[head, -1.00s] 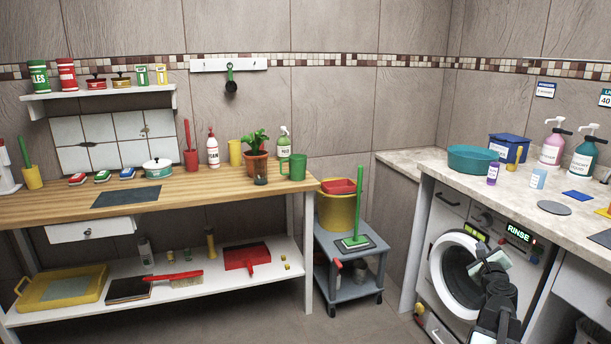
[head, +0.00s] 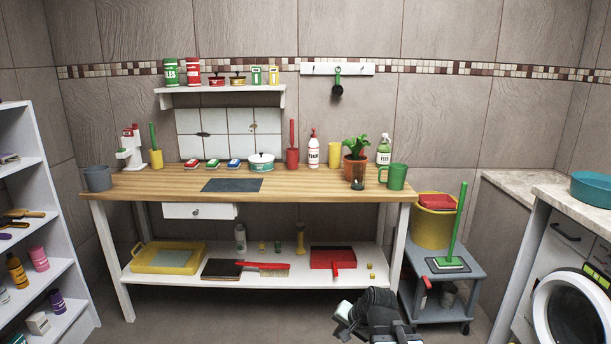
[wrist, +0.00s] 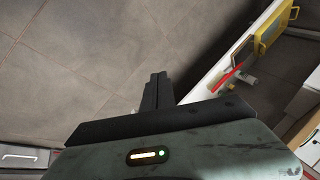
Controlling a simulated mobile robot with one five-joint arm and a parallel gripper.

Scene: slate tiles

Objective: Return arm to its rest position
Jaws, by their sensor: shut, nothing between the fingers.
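My gripper (head: 346,318) shows at the bottom of the head view, low in front of the workbench (head: 136,187) and left of the grey cart. In the wrist view my gripper's dark fingers (wrist: 155,92) lie together over the bare floor tiles. They are shut with nothing between them. My arm is folded low, and its lower part is cut off by the picture's bottom edge.
The grey cart (head: 422,268) with a yellow bucket (head: 431,229) stands right of my arm. The washing machine (head: 575,309) is at far right, white shelves (head: 48,160) at far left. The bench's lower shelf (head: 210,287) holds a yellow tray (head: 148,264). The floor left of my gripper looks clear.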

